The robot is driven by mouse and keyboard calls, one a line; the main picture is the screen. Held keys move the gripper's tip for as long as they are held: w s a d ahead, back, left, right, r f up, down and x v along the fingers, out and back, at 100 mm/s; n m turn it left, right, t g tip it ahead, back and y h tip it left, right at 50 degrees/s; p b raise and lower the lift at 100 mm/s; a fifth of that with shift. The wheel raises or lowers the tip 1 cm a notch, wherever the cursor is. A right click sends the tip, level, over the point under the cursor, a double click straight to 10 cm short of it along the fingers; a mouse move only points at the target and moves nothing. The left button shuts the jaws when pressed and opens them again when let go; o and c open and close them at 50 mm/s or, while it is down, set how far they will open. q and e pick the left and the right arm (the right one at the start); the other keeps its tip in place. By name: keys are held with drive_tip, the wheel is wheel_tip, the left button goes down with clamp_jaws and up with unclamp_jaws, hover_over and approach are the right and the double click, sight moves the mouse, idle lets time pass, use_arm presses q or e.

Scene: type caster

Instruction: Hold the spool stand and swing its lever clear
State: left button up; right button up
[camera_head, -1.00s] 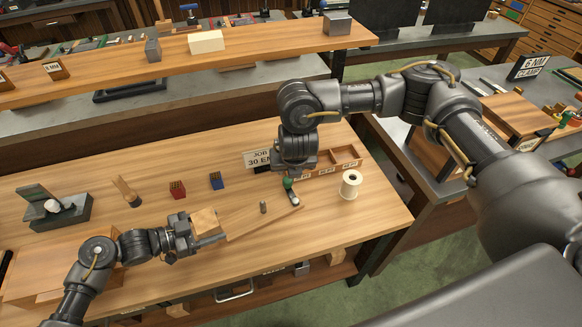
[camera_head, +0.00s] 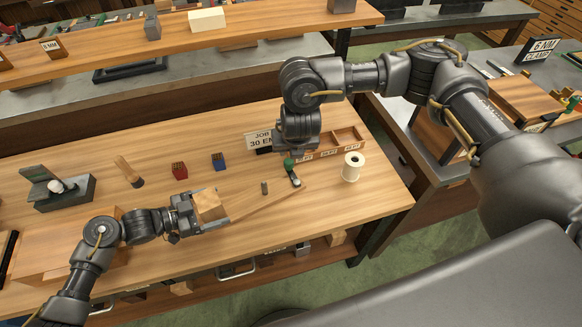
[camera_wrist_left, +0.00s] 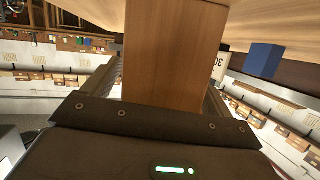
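The spool stand shows in the head view as a flat wooden board (camera_head: 268,196) with a wooden block (camera_head: 209,204) at its left end and a short grey peg (camera_head: 264,188). Its lever looks to be the dark bar (camera_head: 295,181) with a green knob (camera_head: 289,163) near the board's right end. My left gripper (camera_head: 214,210) has its fingers on either side of the block and appears shut on it. The block (camera_wrist_left: 172,52) fills the space between the fingers in the left wrist view. My right gripper (camera_head: 297,150) points down at the green knob; its fingers are mostly hidden.
A white spool (camera_head: 353,167) stands right of the lever. Red (camera_head: 179,171) and blue (camera_head: 218,162) blocks stand behind the stand. The bench front right is clear.

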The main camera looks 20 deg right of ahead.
use_arm(q)
drive_tip(key=v, duration=1.2)
